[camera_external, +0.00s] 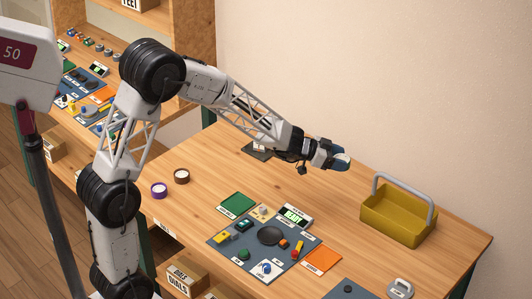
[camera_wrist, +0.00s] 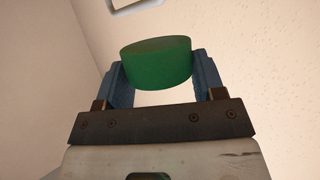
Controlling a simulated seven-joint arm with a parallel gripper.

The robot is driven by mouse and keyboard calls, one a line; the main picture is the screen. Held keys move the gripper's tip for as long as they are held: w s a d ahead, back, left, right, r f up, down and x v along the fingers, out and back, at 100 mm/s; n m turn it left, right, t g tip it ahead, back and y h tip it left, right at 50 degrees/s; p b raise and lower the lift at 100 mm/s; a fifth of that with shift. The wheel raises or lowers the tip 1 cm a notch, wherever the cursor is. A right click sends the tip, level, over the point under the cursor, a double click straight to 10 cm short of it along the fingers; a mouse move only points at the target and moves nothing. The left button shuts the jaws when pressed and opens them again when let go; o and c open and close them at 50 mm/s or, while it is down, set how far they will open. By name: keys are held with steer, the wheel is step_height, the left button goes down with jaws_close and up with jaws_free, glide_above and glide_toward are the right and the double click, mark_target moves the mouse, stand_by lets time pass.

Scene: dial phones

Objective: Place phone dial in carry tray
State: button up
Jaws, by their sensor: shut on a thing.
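My gripper (camera_external: 338,161) is raised above the table, left of the carry tray and apart from it. In the wrist view my gripper (camera_wrist: 157,78) has its blue fingers on both sides of a green, round, thick disc (camera_wrist: 156,62). It is shut on this disc, which I take to be the phone dial. In the external view the disc cannot be made out clearly between the fingers. The yellow carry tray (camera_external: 391,226) with a grey arched handle stands at the right of the table. A grey bar, likely its handle (camera_wrist: 135,6), shows at the top of the wrist view.
A dark blue mat (camera_external: 223,243) with several small coloured parts and a black round disc (camera_external: 269,236) lies below my arm. A green card (camera_external: 238,205), an orange card (camera_external: 321,259) and two round containers are nearby. Wood is clear between mat and tray.

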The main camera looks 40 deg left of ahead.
steer(key=s+d+r, duration=0.1)
steer(key=s+d, duration=0.3)
steer(key=d, duration=0.9)
steer(key=shift+r, duration=0.4)
glide_above(403, 185)
steer(key=shift+f, duration=0.75)
steer(key=shift+f, duration=0.15)
steer(key=shift+f, duration=1.6)
steer(key=shift+f, duration=0.15)
steer(key=o, duration=1)
